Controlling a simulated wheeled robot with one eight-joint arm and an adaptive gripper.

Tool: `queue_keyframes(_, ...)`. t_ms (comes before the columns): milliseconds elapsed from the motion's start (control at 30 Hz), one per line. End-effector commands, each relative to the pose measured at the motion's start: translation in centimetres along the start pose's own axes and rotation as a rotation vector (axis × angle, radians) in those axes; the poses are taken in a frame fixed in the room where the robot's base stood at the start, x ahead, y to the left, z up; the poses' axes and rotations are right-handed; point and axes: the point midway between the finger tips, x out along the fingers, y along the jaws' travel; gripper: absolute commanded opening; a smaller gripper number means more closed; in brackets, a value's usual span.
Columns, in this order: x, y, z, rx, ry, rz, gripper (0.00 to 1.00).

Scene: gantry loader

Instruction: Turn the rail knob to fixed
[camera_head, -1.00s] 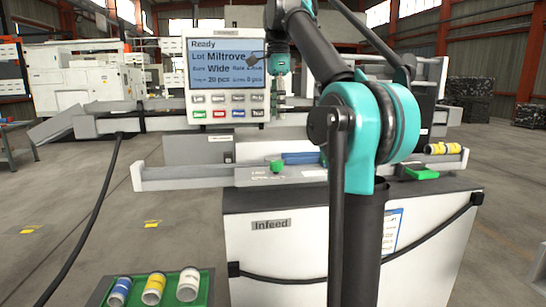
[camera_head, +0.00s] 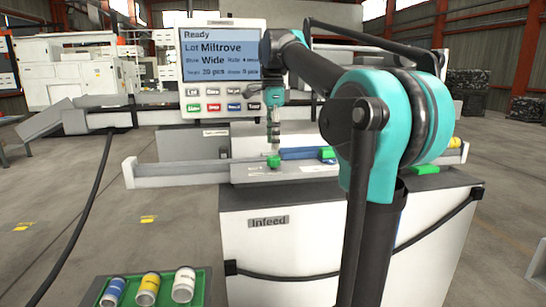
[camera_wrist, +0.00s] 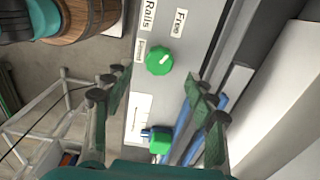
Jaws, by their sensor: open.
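The rail knob (camera_wrist: 158,61) is a round green knob with a white mark, on a grey panel labelled "Rails". Its mark points up and right, towards the "Free" label (camera_wrist: 179,22). A smaller label (camera_wrist: 139,50) left of the knob is unreadable. In the head view the knob (camera_head: 273,161) sits on the rail bed. My gripper (camera_head: 273,146) hangs pointing down just above it. In the wrist view my gripper (camera_wrist: 157,88) is open, its fingers spread wide, with the knob ahead in the gap between them. I see no contact.
A second green part (camera_wrist: 160,141) sits by a blue rail (camera_wrist: 186,132). The control screen (camera_head: 222,68) stands behind my gripper. A green tray (camera_head: 208,290) with three cylinders is at the lower left. A black cable (camera_head: 82,220) hangs at the left.

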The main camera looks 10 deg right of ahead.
Motion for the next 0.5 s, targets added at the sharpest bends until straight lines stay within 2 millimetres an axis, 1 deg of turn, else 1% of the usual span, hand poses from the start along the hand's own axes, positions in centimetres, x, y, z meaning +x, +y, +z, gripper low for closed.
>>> queue_keyframes(33, 1.0, 0.0, 0.0, 0.000, 0.000, 0.000, 0.56)
queue_keyframes(100, 2.3, 0.0, 0.0, 0.000, 0.000, 0.000, 0.56)
queue_keyframes(233, 4.1, 0.0, 0.0, 0.000, 0.000, 0.000, 0.56)
queue_keyframes(367, 5.3, 0.0, 0.0, 0.000, 0.000, 0.000, 0.56)
queue_keyframes(500, 5.8, 0.0, 0.0, 0.000, 0.000, 0.000, 0.56)
